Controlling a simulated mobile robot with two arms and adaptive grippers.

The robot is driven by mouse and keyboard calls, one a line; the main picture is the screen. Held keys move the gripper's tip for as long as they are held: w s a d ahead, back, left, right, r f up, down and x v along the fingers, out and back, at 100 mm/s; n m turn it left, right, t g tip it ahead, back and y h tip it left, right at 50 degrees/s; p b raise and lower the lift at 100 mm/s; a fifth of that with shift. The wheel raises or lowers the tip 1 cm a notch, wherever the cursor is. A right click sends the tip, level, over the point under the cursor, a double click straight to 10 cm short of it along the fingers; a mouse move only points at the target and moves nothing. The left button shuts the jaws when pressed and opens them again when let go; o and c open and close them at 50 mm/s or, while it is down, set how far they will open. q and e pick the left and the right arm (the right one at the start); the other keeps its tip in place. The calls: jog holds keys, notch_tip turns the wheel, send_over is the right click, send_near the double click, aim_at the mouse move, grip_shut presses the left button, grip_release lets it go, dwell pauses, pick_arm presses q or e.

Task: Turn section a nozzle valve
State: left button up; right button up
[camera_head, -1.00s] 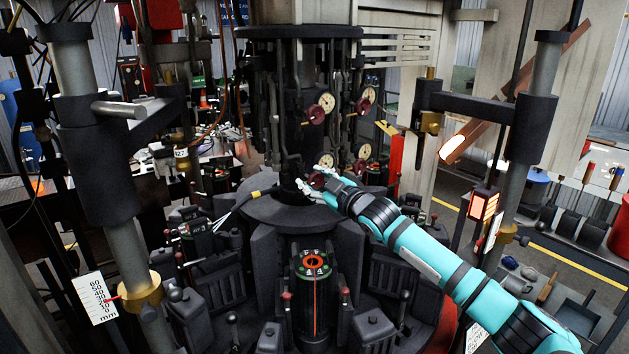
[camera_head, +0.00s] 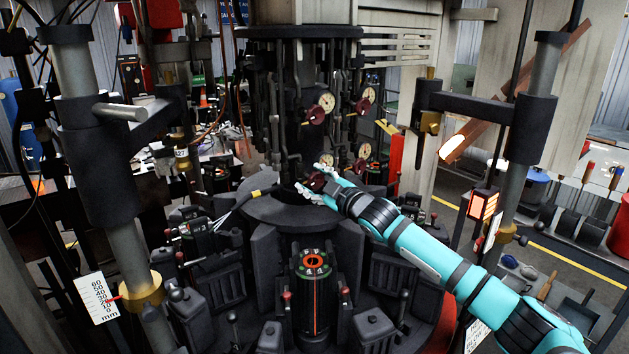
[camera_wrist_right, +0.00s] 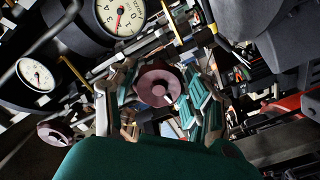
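A dark red round valve wheel (camera_head: 316,182) sits on the central column at the level of the round top plate. Which section the valve belongs to cannot be read. My left gripper is out of view.
Other red wheels with gauges stand close: one at upper left (camera_head: 314,115), one at upper right (camera_head: 362,105). A gauge (camera_wrist_right: 121,16) is near the gripper in the wrist view. Thick posts (camera_head: 95,165) flank the machine. Several dark mould blocks and levers ring the base.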

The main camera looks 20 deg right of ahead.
jog(key=shift+o, duration=1.3)
jog(key=shift+s, duration=0.1)
jog(key=v, duration=1.2)
jog(key=shift+r, duration=0.1)
